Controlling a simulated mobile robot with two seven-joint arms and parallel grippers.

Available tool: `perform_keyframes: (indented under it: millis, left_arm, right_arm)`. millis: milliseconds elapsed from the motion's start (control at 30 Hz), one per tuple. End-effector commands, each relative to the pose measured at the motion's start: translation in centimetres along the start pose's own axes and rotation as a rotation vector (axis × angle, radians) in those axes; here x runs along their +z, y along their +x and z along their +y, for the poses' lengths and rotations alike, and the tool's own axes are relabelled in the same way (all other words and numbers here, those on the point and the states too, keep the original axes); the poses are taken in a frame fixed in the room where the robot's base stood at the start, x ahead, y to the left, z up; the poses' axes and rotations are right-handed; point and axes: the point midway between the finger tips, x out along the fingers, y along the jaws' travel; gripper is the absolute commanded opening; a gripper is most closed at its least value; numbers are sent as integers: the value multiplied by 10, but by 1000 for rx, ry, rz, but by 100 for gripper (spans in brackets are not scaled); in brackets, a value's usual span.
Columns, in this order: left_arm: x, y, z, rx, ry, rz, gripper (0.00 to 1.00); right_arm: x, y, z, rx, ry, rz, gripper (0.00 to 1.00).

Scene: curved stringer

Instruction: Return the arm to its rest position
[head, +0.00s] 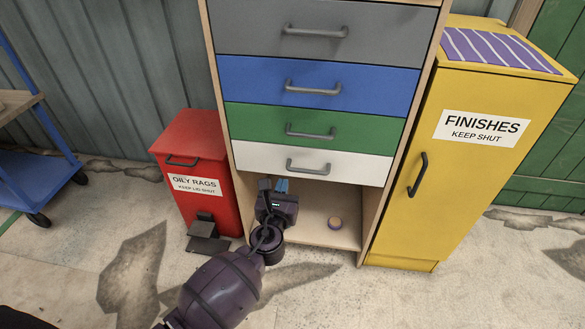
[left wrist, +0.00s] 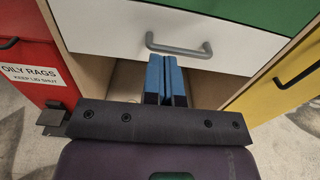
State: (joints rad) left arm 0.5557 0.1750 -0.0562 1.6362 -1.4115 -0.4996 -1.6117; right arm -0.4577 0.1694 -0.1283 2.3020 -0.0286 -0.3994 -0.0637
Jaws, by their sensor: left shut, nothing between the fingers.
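My left arm comes up from the bottom of the head view. Its left gripper (head: 281,185) is in front of the drawer cabinet, just below the handle of the white drawer (head: 350,168). In the left wrist view the blue fingers of the left gripper (left wrist: 166,82) are together, with nothing between them. They point at the white drawer's grey handle (left wrist: 180,48), and I cannot tell whether they touch it. The white drawer looks shut. My right gripper is in neither view.
Grey, blue and green drawers (head: 312,130) sit above the white one. A red oily rags bin (head: 195,160) stands left, a yellow finishes cabinet (head: 455,170) right. A blue cart (head: 40,175) is far left. Floor is open in front.

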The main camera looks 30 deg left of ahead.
Motion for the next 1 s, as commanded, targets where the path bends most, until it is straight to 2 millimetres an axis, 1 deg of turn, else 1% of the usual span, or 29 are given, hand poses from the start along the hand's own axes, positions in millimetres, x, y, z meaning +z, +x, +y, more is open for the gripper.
perform_keyframes:
  millis: [233,367,467,533,767,967,1000]
  left_arm:
    - [1,-5,2,1,-23,6,0]
    - [6,-21,14,4,-169,42,0]
    - [10,-44,28,15,-378,95,0]
    - [12,-65,39,31,-551,140,0]
    - [14,-137,70,126,-1123,281,0]
    - [21,-205,91,265,-1622,379,0]
    - [23,-219,95,300,-1723,395,0]
  right_arm:
    - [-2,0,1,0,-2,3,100]
    - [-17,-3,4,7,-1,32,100]
    - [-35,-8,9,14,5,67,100]
    - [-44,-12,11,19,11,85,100]
    - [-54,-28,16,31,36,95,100]
    - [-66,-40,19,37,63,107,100]
    - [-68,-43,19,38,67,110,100]
